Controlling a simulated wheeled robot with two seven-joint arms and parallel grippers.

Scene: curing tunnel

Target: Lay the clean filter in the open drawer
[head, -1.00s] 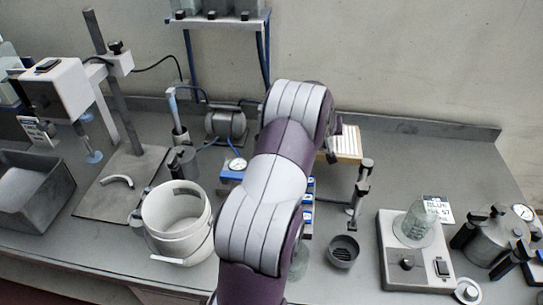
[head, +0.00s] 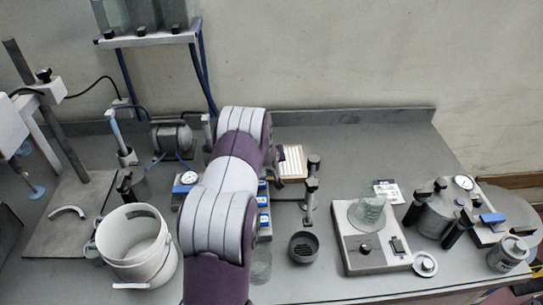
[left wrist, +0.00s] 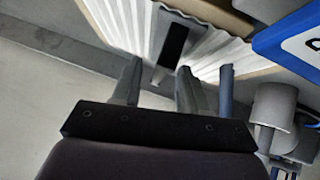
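The filter (head: 293,163), white pleats in a tan frame, lies on the counter just behind my raised arm in the head view; part of it is hidden. In the left wrist view its pleats (left wrist: 135,25) fill the top, with a dark tab-like piece (left wrist: 172,45) in front of them. My left gripper (left wrist: 160,68) is open, its fingers apart on either side of the lower end of this dark piece; I cannot tell whether they touch it. My right gripper and the open drawer are not seen.
A white bucket (head: 138,250) stands left of the arm. A dark cup (head: 303,247), a small stand (head: 311,200) and a scale with a glass beaker (head: 372,250) are to the right. A metal pot (head: 437,215) stands further right. The back right counter is mostly clear.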

